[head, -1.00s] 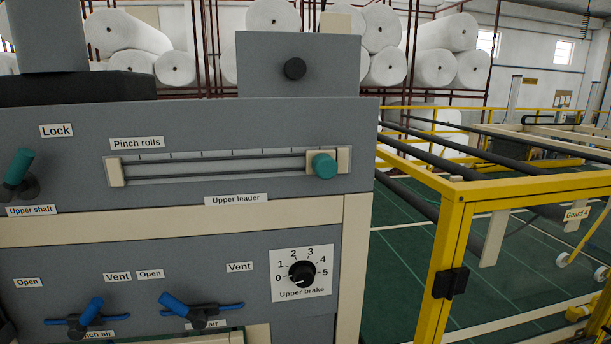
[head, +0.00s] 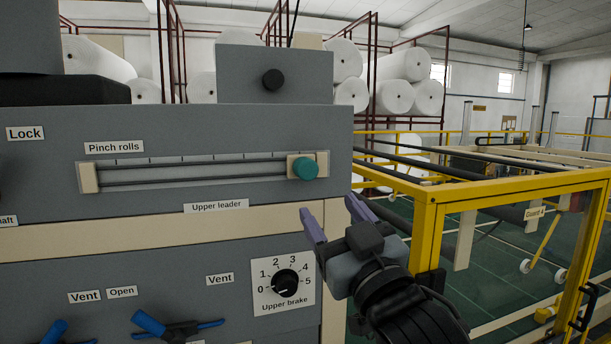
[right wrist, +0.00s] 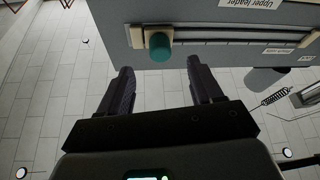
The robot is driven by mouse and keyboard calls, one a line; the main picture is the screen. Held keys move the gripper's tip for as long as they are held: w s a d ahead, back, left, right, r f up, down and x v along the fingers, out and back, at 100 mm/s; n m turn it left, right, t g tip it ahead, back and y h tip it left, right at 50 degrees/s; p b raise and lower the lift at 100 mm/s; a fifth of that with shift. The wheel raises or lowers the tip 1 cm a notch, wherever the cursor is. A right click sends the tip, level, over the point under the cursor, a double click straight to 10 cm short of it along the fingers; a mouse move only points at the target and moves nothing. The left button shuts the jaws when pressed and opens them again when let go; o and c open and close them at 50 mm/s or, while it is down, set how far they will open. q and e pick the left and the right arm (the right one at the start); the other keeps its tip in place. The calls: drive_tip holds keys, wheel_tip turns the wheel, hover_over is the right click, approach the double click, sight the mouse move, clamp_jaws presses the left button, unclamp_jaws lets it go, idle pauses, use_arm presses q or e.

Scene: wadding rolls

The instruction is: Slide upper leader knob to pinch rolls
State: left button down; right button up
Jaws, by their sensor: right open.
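The upper leader knob (head: 305,168) is a teal round knob on a cream slider block at the right end of a horizontal slot (head: 200,172). The "Pinch rolls" label (head: 114,147) is above the slot's left end and the "Upper leader" label (head: 216,207) is below it. My right gripper (head: 334,216) is open and empty, below and slightly right of the knob, apart from it. In the right wrist view the knob (right wrist: 160,46) is beyond and between the open fingers (right wrist: 160,75). My left gripper is not in view.
Below the slot are the upper brake dial (head: 286,283) and blue valve handles (head: 178,327). A dark round knob (head: 273,79) is on the raised box above. A yellow guard frame (head: 428,230) stands right of the panel, near my right arm.

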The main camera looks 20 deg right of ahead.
sight(310, 173)
drive_tip(key=p+x, duration=0.1)
drive_tip(key=x, duration=0.2)
drive_tip(key=r+p+x, duration=0.1)
drive_tip(key=p+x, duration=0.1)
drive_tip(key=x, duration=0.1)
drive_tip(key=p+x, duration=0.1)
drive_tip(key=x, duration=0.2)
drive_tip(key=shift+r+p, duration=0.3)
drive_tip(key=shift+p, duration=0.1)
drive_tip(key=shift+w+r, duration=0.15)
drive_tip(key=shift+w, duration=0.4)
